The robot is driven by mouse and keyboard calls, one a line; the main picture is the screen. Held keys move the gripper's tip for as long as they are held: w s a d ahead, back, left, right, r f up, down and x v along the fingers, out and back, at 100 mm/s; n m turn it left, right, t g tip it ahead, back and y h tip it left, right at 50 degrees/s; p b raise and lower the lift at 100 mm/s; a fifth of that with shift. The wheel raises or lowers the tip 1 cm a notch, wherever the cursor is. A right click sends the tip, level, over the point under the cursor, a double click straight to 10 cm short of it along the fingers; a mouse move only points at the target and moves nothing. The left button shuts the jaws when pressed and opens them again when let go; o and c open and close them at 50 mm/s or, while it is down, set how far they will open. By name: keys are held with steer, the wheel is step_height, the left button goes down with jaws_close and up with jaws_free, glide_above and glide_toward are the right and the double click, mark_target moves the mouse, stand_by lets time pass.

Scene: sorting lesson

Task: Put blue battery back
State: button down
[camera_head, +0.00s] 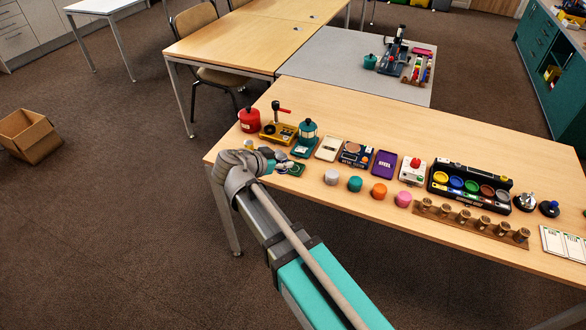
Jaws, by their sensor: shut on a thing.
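My gripper (279,164) is at the table's left end, beside a small green round piece (295,170). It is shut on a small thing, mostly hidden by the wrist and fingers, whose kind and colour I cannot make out. I cannot pick out a blue battery for certain. A teal lantern-like device (307,134) stands just behind and right of my gripper. A cream open tray (328,148), a dark panel (355,154) and a purple tray (384,164) lie to its right.
A red canister (249,120) and a yellow-based device with a lever (279,129) stand behind my gripper. Several coloured knobs, including a teal one (355,184), line the front. A black rack with coloured cups (470,203) and a wooden peg rail (470,234) are further right.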

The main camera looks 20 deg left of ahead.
steer(key=w+f+b, duration=0.4)
steer(key=w, duration=0.5)
steer(key=b, duration=0.5)
glide_above(295, 168)
steer(key=f, duration=0.3)
steer(key=s+f, duration=0.1)
steer(key=f, duration=0.1)
steer(key=shift+w, duration=0.1)
steer(key=shift+w+f+b, duration=0.4)
steer(key=shift+f+b, duration=0.35)
steer(key=shift+b, duration=0.05)
steer(key=shift+f+b, duration=1.25)
steer(key=shift+f, duration=0.2)
